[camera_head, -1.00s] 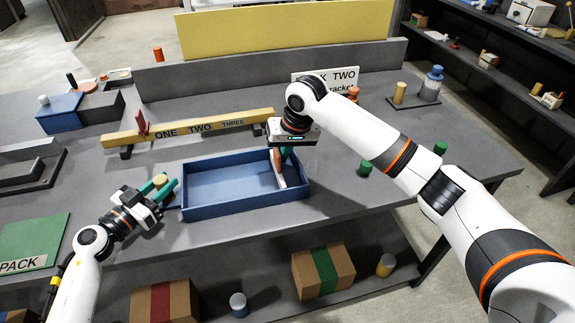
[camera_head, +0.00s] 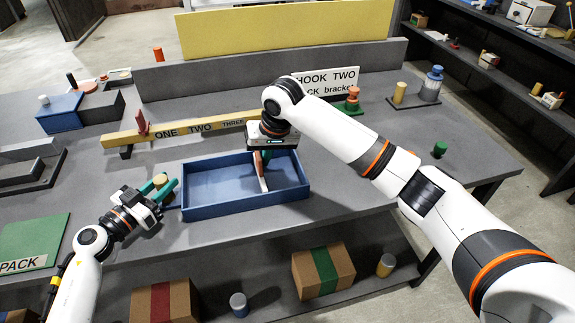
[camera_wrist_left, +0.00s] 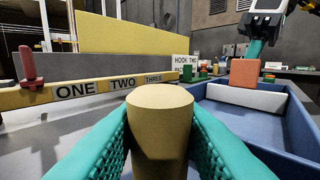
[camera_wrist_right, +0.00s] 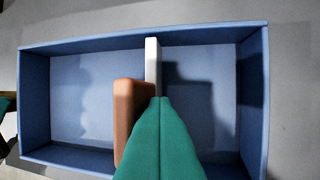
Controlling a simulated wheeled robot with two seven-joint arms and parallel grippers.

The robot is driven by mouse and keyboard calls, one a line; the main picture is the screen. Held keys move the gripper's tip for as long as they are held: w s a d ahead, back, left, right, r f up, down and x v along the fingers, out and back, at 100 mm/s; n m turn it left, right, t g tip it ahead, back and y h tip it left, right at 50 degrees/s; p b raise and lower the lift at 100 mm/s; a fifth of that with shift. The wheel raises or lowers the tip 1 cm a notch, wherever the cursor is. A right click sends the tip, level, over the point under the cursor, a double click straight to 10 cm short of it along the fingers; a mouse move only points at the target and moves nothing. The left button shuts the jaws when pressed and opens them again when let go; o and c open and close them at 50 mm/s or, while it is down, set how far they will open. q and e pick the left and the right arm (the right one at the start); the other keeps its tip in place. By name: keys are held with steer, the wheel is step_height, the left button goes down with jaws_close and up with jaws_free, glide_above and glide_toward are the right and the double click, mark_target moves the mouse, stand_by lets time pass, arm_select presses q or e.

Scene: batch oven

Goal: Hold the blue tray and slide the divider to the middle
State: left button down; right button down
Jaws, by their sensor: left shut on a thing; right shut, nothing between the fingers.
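The blue tray (camera_head: 248,205) lies on the grey bench, long side across. My left gripper (camera_head: 165,184) is shut on a tan upright cylinder (camera_wrist_left: 160,135) just beyond the tray's left end. The divider, a white plate (camera_wrist_right: 152,62) with an orange-brown block (camera_wrist_right: 131,115), stands across the tray, a little right of centre. The divider also shows in the head view (camera_head: 262,184). My right gripper (camera_wrist_right: 160,102) is shut and empty, fingertips down in the tray, right beside the block in its wrist view. Contact with the block cannot be made out.
A yellow bar marked ONE TWO THREE (camera_head: 185,130), with a red pointer (camera_head: 142,123), runs behind the tray. A green cylinder (camera_head: 439,149) stands to the right.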

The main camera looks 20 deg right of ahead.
arm_select(q)
steer(key=shift+f, duration=0.15)
arm_select(e)
steer(key=shift+a, duration=2.05)
steer(key=shift+d, duration=0.65)
step_height(320, 180, up, 7)
arm_select(q)
steer(key=c, duration=1)
jaws_free()
arm_select(e)
steer(key=shift+w, duration=0.1)
